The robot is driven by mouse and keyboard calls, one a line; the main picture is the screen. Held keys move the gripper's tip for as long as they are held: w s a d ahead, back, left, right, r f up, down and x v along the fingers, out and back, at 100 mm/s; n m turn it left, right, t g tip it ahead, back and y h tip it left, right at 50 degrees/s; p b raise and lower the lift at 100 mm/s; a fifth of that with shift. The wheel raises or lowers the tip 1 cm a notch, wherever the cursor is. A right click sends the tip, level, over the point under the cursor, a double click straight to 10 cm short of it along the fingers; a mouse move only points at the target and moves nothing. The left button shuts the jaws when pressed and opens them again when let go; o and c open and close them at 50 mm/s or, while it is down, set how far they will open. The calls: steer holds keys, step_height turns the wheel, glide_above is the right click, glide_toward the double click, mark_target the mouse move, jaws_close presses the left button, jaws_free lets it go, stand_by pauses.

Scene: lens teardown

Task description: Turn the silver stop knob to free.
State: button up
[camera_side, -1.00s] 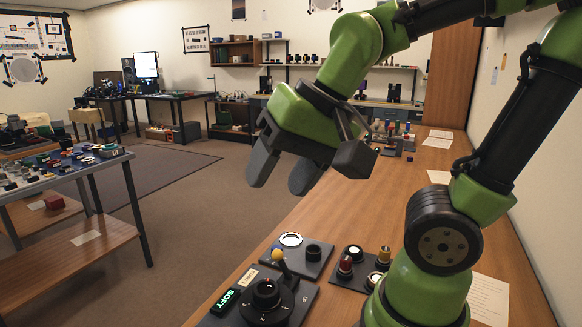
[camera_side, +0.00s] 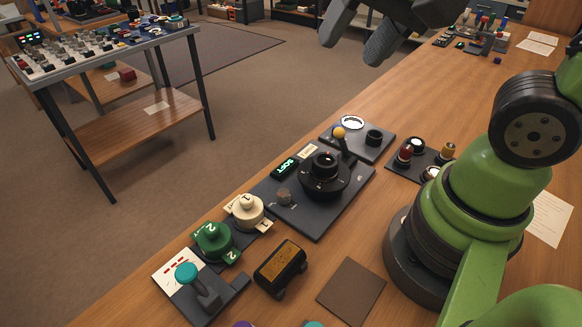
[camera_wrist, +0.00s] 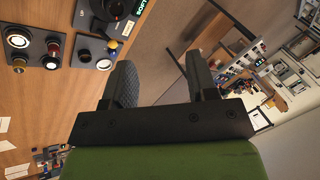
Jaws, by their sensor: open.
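A dark control plate (camera_side: 318,225) lies on the wooden bench, with a green-lit display (camera_side: 285,168) reading SOFT. A small grey knob (camera_side: 284,196) stands near its left corner; it may be the silver stop knob, but its setting is too small to read. A large black dial (camera_side: 325,172) sits in the middle of the plate. My gripper (camera_side: 358,38) is open and empty, high above and beyond the plate, at the top edge of the side view. In the wrist view my gripper (camera_wrist: 161,75) has its fingers apart with nothing between them; the small knob cannot be made out there.
A plate with a lit white ring (camera_side: 352,123) and a button plate (camera_side: 419,167) stand close by. Green (camera_side: 212,240) and cream (camera_side: 246,212) knobs and a teal-topped lever (camera_side: 187,272) are nearer.

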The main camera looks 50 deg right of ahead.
steer(key=w+a+f+m+g, duration=0.2)
steer(key=w+f+m+g, duration=0.1)
steer(key=w+f+m, duration=0.35)
steer(key=m+g+h, duration=0.2)
steer(key=m, duration=0.5)
glide_above(282, 193)
step_height(282, 193, down, 12)
steer(key=shift+r, duration=0.1)
step_height(282, 193, down, 9)
steer(key=shift+f, duration=0.1)
steer(key=c, duration=0.9)
